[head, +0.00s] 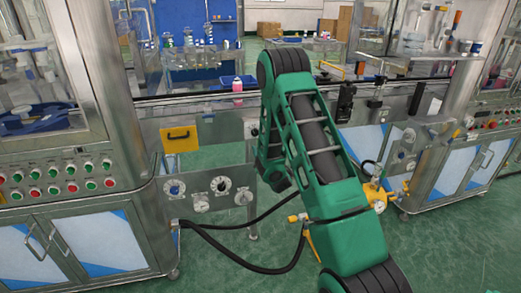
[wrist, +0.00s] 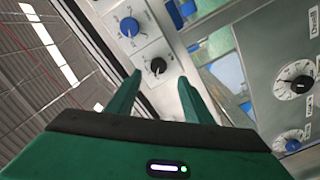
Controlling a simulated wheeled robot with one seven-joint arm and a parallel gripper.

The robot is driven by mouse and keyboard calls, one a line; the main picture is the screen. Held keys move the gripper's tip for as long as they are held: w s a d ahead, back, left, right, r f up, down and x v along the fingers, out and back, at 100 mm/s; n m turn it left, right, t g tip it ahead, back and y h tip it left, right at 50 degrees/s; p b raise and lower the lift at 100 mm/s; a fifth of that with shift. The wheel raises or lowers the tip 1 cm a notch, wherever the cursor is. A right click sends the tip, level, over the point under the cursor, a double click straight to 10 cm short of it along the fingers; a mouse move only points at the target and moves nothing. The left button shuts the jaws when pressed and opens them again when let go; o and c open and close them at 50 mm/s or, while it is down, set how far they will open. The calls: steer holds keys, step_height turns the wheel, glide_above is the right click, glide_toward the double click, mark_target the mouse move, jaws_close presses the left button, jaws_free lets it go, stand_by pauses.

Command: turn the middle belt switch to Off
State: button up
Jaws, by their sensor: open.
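In the wrist view, a black rotary knob (wrist: 158,66) on a pale plate lies between the tips of my gripper (wrist: 160,77). My gripper is open and its two green fingers are apart, with nothing held. I cannot tell how far the knob is beyond the fingertips. A blue knob (wrist: 129,27) with a printed dial sits above it on the same panel. The printing around the black knob is too small to read, so its setting is unclear. Which knob is the middle belt switch is not readable. In the head view my green arm hides the gripper.
A large black dial (wrist: 300,84) and another blue knob (wrist: 292,145) are at the right in the wrist view. In the head view, a button panel (head: 68,179) stands left, a yellow plate (head: 180,138) hangs under the conveyor, and a black hose (head: 235,262) loops low.

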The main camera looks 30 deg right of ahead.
steer(key=shift+v, duration=1.15)
steer(key=s+d+r+m+g+h, duration=0.1)
steer(key=s+d+r+m+g, duration=0.3)
steer(key=s, duration=0.5)
steer(key=s+d+r+m+g+h, duration=0.1)
steer(key=s+d+r+m+g, duration=0.35)
steer(key=s, duration=0.45)
steer(key=s+a+r+m+g+y, duration=0.1)
steer(key=s+a, duration=0.4)
steer(key=s, duration=0.5)
steer(key=s+a+r+m+g+y, duration=0.1)
steer(key=s+a+g, duration=0.4)
steer(key=s, duration=0.5)
steer(key=s+a+r+m+g+y, duration=0.1)
steer(key=s+a+m+g+y, duration=0.2)
steer(key=s, duration=0.8)
steer(key=a+y, duration=0.2)
steer(key=a, duration=0.2)
steer(key=shift+a+r, duration=0.2)
steer(key=shift+r, duration=0.15)
